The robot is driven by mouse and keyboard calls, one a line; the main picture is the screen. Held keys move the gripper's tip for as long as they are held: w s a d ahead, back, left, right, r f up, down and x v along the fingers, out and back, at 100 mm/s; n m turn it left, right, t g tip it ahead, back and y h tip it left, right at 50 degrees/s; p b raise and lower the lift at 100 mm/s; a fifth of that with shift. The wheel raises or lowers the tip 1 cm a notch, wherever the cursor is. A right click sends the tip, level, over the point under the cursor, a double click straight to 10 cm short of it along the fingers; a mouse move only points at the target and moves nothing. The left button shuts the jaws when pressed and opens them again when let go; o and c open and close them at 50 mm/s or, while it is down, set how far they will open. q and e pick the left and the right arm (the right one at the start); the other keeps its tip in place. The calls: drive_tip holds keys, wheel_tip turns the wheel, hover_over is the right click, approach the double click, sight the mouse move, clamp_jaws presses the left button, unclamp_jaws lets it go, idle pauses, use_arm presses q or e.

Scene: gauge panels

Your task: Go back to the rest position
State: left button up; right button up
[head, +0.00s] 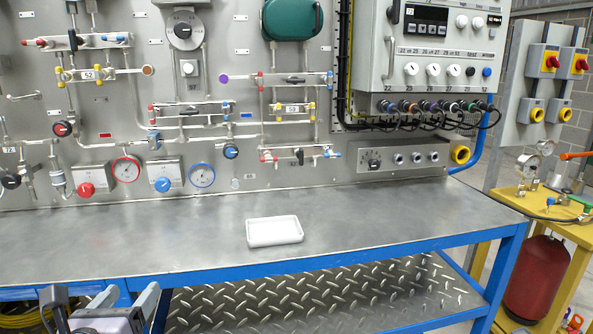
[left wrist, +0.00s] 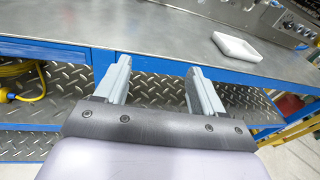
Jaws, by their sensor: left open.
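My left gripper (head: 103,306) is at the lower left of the head view, in front of the bench's blue front edge. In the left wrist view its two fingers (left wrist: 158,80) are wide apart with nothing between them. They point toward the bench's front edge and the lower tread-plate shelf. My right gripper is not in view.
A steel bench (head: 130,240) with a blue frame carries a white tray (head: 274,232). Behind it stands a panel of gauges, valves and knobs (head: 185,150). A yellow stand (head: 540,208) with a red cylinder (head: 537,278) is at right. Most of the benchtop is clear.

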use_arm(q)
drive_tip(key=s+d+f+n+g+h, duration=0.2)
drive_tip(key=d+f+n, duration=0.4)
drive_tip(key=f, duration=0.1)
drive_tip(key=s+d+f+n+g+h, duration=0.2)
drive_tip(key=s+d+f+n, duration=0.1)
drive_tip(key=d+f+n, duration=0.35)
drive_tip(key=s+a+f+n+g+y+p, duration=0.1)
drive_tip(key=s+a+f+n, duration=0.3)
drive_tip(key=s+f+n, duration=0.9)
drive_tip(key=f+n+g, duration=0.1)
drive_tip(key=n, duration=0.5)
drive_tip(key=shift+s, duration=0.4)
drive_tip(key=shift+d, duration=0.1)
idle(2.7)
